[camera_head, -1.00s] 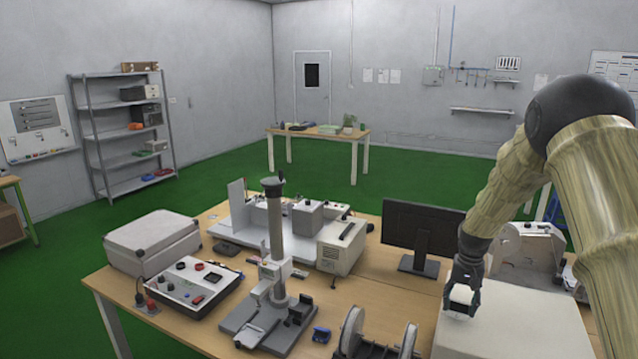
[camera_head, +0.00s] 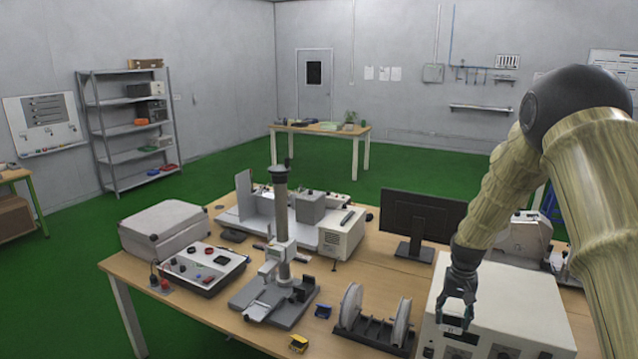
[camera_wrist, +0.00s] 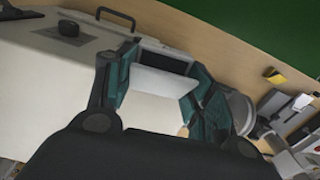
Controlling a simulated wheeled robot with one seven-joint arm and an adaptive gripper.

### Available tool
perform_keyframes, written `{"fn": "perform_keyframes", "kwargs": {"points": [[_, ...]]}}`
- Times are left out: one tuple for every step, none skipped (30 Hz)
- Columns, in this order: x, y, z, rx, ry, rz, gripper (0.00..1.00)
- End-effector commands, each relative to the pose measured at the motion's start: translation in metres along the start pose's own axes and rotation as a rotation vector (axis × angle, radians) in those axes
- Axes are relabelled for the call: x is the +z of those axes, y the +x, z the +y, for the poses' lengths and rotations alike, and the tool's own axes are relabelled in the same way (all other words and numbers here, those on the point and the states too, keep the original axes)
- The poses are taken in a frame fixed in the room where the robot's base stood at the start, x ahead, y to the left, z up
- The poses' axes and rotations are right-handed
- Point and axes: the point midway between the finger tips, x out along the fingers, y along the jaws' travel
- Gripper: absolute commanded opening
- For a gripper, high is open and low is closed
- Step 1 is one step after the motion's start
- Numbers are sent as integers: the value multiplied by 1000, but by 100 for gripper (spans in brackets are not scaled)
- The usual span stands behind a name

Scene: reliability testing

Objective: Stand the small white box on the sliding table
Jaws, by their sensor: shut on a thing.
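My gripper (camera_head: 456,300) is shut on the small white box (camera_wrist: 163,82). In the wrist view the box's pale face lies between the two teal fingers (camera_wrist: 160,85), with a dark area above it. In the head view the box is small and mostly hidden by the fingers, in front of the large white cabinet (camera_head: 515,298) at the right. I cannot tell for certain which device is the sliding table; a long pale machine with upright plates (camera_head: 244,195) stands at the back of the bench, left of the gripper.
A column stand (camera_head: 280,230), control panel (camera_head: 198,268), grey case (camera_head: 163,230) and monitor (camera_head: 421,216) crowd the wooden bench (camera_head: 130,272). A double-wheel stand (camera_head: 350,305) is left of my gripper.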

Motion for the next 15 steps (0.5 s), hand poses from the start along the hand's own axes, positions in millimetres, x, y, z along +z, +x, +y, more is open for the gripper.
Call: {"fn": "perform_keyframes", "kwargs": {"points": [[7,1,-2,0,-10,1,26],[12,3,-4,-1,-16,0,26],[21,6,-8,-1,-30,-1,26],[27,9,-10,-1,-39,0,26],[32,11,-12,-1,-48,-1,26],[42,15,-17,0,-62,-1,26],[51,19,-21,0,-76,-2,26],[59,22,-24,0,-89,-2,26],[73,28,-31,0,-111,-4,26],[84,32,-35,0,-128,-4,26],[96,37,-40,1,-146,-3,26],[113,44,-47,1,-174,-3,26],[125,49,-52,1,-192,-4,26],[136,53,-56,2,-209,-4,26],[150,59,-62,2,-232,-4,26]]}}
